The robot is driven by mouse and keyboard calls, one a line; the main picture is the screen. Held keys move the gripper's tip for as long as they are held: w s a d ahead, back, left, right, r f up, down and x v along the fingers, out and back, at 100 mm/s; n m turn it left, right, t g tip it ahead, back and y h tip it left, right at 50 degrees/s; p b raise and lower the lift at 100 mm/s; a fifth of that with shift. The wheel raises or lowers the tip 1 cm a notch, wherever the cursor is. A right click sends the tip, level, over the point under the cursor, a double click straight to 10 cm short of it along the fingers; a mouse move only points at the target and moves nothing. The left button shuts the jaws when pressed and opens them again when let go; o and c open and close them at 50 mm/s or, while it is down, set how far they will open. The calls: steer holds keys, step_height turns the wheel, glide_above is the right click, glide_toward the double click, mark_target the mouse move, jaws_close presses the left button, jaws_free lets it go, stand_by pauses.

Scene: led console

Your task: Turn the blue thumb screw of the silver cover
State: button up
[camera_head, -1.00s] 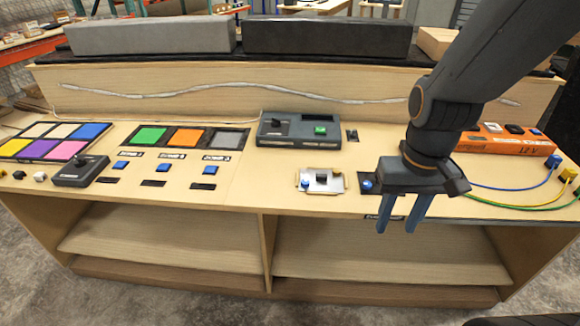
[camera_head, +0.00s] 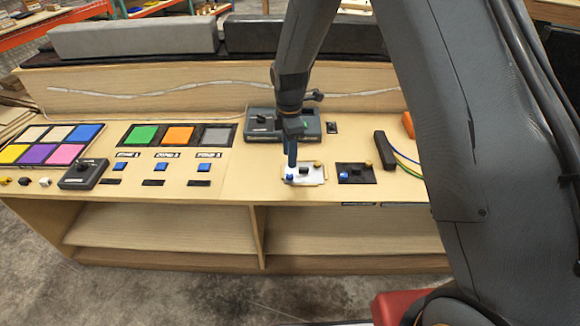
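The silver cover (camera_head: 312,179) lies flat on the console top right of centre. Its blue thumb screw (camera_head: 289,177) is at the front left corner, and a yellow screw (camera_head: 317,164) is at the back right. A dark knob (camera_head: 304,170) stands in its middle. My gripper (camera_head: 291,163) points down just above the blue screw, with its tip close to it; I cannot tell whether it touches. The fingers overlap edge-on, so their gap is hidden.
A black cover (camera_head: 355,180) with its own blue and yellow screws lies to the right. A dark control box (camera_head: 262,140) stands behind my gripper. Cables and a dark upright block (camera_head: 385,150) are further right. My arm hides the console's right end.

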mark_target(290, 175)
steer(key=shift+f+p, duration=1.15)
steer(key=shift+f, duration=2.65)
jaws_close()
